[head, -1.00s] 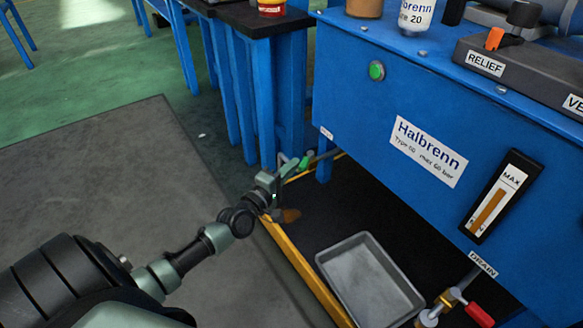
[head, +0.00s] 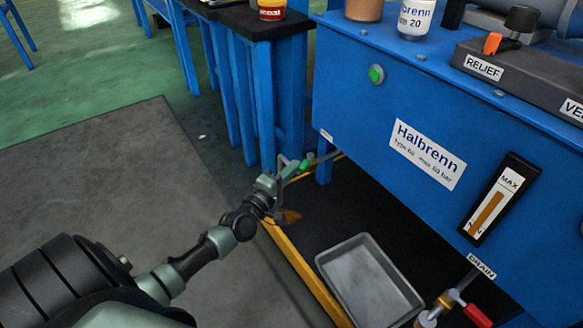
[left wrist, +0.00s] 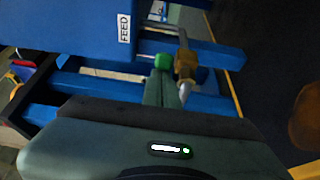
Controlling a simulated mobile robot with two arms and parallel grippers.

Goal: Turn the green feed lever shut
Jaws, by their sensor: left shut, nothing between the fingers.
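The green feed lever (head: 306,165) is small in the head view, at the left end of the blue Halbrenn unit. In the left wrist view the green lever (left wrist: 163,62) sits beside a brass valve body (left wrist: 186,66) on a bent pipe, near the FEED label (left wrist: 124,28). My left gripper (head: 291,167) is shut and empty, with its fingertips right at the lever. In the left wrist view its closed fingers (left wrist: 160,82) end just below the green lever; I cannot tell whether they touch. The lever's far side is hidden. My right gripper is out of view.
The blue unit (head: 350,105) stands close above and right of my gripper. A grey tray (head: 370,280) lies on the dark mat, near the red drain lever (head: 478,315). A yellow edge (head: 305,275) borders the mat. Blue table legs (head: 240,100) stand behind.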

